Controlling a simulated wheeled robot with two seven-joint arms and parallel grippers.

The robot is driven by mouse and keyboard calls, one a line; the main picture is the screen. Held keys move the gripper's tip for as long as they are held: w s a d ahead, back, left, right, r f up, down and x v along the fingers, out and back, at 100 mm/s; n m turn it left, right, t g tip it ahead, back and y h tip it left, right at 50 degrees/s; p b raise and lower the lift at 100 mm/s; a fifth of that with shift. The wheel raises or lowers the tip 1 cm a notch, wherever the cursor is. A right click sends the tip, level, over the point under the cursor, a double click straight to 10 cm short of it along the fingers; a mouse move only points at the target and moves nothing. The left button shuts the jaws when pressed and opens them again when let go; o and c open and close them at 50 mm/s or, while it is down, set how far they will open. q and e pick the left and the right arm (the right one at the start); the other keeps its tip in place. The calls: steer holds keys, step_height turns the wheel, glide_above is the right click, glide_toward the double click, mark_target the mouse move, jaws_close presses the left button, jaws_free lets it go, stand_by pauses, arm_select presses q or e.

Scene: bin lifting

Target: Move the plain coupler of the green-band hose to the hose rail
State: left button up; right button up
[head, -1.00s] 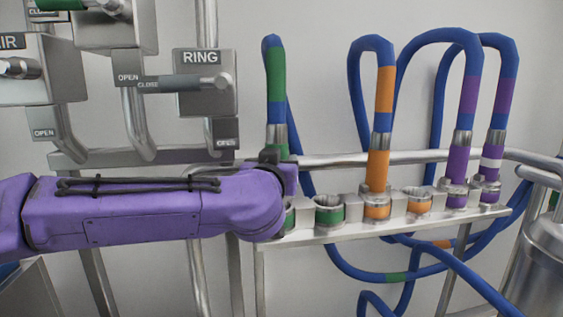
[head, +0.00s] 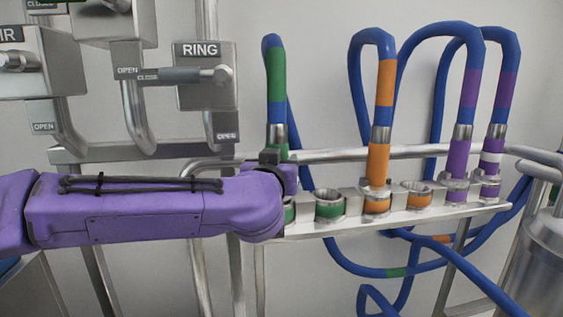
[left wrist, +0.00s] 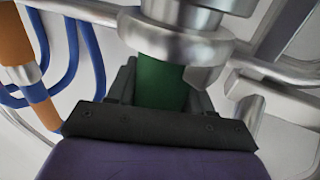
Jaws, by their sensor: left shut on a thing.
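The green-band hose (head: 276,80) rises in a tall blue loop above the left end of the hose rail (head: 350,222). Its green coupler (head: 284,154) points down, with a metal collar above it; no white band shows on the visible part. My left gripper (head: 270,158) is shut on this coupler, also seen green between the dark fingers in the left wrist view (left wrist: 160,84). A metal ring (left wrist: 175,45) adjoins the coupler there. My wrist hides the coupler's lower end in the head view, so I cannot tell whether it is seated. My right gripper is out of view.
A green socket (head: 329,206) and an orange socket (head: 418,194) are empty. An orange coupler (head: 378,162), a purple coupler (head: 458,158) and a white-banded purple coupler (head: 490,160) stand in the rail. A RING valve (head: 205,95) is at left; loose hoses hang below.

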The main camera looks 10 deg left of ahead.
arm_select(q)
steer(key=shift+f, duration=0.55)
stand_by(0.6)
steer(key=o, duration=1.4)
steer(key=shift+c, duration=0.2)
steer(key=s+b, duration=0.3)
steer(key=s, duration=0.7)
steer(key=shift+s+d, duration=0.15)
steer(key=shift+s, duration=0.1)
